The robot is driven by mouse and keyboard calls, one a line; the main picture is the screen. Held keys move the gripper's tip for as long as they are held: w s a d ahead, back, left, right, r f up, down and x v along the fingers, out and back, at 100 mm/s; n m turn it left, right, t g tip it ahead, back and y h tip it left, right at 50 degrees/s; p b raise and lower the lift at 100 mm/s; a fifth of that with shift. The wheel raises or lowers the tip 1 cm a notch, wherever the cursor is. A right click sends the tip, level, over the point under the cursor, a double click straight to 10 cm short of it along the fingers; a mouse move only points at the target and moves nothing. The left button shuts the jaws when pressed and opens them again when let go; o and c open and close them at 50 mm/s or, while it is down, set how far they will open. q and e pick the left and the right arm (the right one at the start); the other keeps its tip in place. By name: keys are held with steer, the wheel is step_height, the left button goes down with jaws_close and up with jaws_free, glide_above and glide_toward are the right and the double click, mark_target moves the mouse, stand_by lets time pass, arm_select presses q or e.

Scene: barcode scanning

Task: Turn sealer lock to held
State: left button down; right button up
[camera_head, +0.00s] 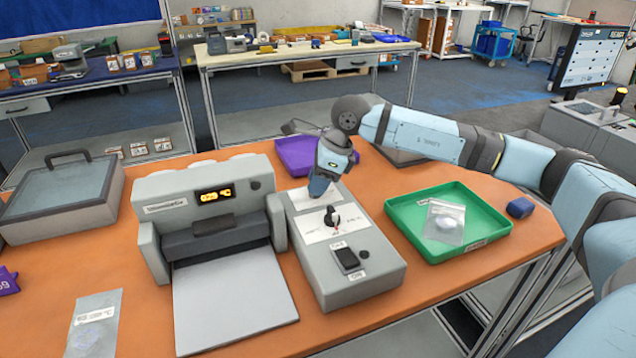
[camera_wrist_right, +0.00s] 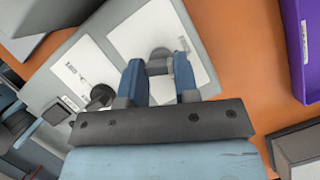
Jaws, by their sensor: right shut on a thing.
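The heat sealer (camera_head: 165,208) stands on the orange table with a lit display and a white plate in front. Its grey control box (camera_head: 365,285) sits to its right, with a black dial (camera_head: 331,217) and a black rocker switch (camera_head: 347,259). My right gripper (camera_head: 322,187) points down at the far end of the box. In the right wrist view, its blue fingers (camera_wrist_right: 160,75) are shut on a small grey lock knob (camera_wrist_right: 159,57) on a white label plate (camera_wrist_right: 128,38). The plate's lettering there is not readable. My left gripper is not in view.
A purple tray (camera_head: 296,152) is behind my right gripper. Another clear bag (camera_head: 94,325) lies front left, and a lidded grey box (camera_head: 62,200) stands at far left.

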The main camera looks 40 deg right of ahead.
steer(key=m+t+h+b, duration=0.1)
steer(key=m, duration=0.2)
steer(key=shift+a+f+m, duration=0.1)
steer(key=shift+m, duration=0.3)
steer(key=m+h+b, duration=0.1)
steer(key=m, duration=0.2)
steer(key=shift+s+a+m+t+b, duration=0.1)
steer(key=shift+m+t+b, duration=0.2)
steer(key=shift+b, duration=0.1)
steer(key=m+h, duration=0.1)
steer(key=m, duration=0.2)
steer(key=m+h+b, duration=0.1)
steer(key=m, duration=0.1)
steer(key=shift+a+m+h+b, duration=0.1)
steer(key=shift+m+h+b, duration=0.2)
steer(key=shift+m+h, duration=0.1)
steer(key=o, duration=0.9)
steer(key=p+v, duration=0.1)
steer(key=v, duration=1.3)
steer(key=shift+a+p, duration=0.1)
steer(key=shift+p, duration=0.2)
